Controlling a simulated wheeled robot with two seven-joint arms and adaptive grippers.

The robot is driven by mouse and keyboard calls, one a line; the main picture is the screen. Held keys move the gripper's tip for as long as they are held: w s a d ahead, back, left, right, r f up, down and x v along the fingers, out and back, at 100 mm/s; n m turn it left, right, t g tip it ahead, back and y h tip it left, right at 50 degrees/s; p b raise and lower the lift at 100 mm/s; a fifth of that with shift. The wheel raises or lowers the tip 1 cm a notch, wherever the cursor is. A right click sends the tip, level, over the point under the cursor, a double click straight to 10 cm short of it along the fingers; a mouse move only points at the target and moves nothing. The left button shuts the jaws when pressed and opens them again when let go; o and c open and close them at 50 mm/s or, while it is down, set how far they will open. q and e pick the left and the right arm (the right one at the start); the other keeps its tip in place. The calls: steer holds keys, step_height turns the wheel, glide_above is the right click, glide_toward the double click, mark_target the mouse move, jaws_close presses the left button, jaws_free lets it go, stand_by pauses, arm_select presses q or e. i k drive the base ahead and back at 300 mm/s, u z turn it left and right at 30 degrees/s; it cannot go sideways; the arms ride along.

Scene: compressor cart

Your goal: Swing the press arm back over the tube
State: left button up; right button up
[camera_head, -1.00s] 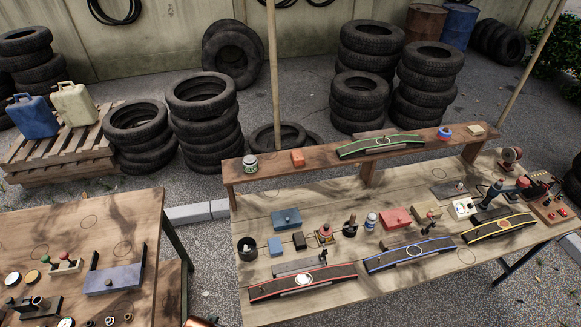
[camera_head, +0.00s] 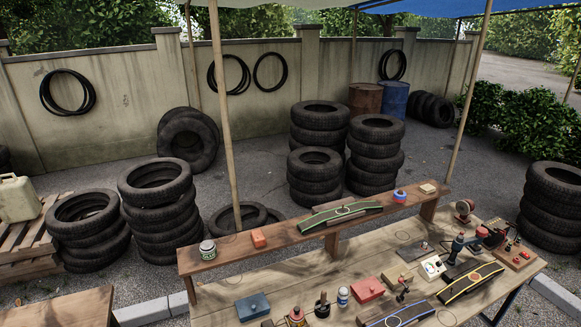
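On the workbench (camera_head: 225,292), a dark strip with yellow edges (camera_head: 468,285) and a blue-edged one (camera_head: 398,317), cut by the bottom edge, look like the tubes. A green-edged strip (camera_head: 340,216) lies on the raised shelf. A dark upright device (camera_head: 457,246) with a reddish part stands behind the yellow-edged strip. Neither of my grippers is in view.
A red box (camera_head: 368,290), a teal box (camera_head: 252,307), a white gauge box (camera_head: 432,267) and a red control panel (camera_head: 514,256) stand on the bench. A shelf (camera_head: 212,262) runs along its back. Tent poles (camera_head: 222,120) and tyre stacks (camera_head: 160,210) stand behind.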

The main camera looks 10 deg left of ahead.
mark_target(477, 238)
steer(key=u, duration=2.6)
steer(key=k, duration=2.8)
steer(key=z, duration=2.65)
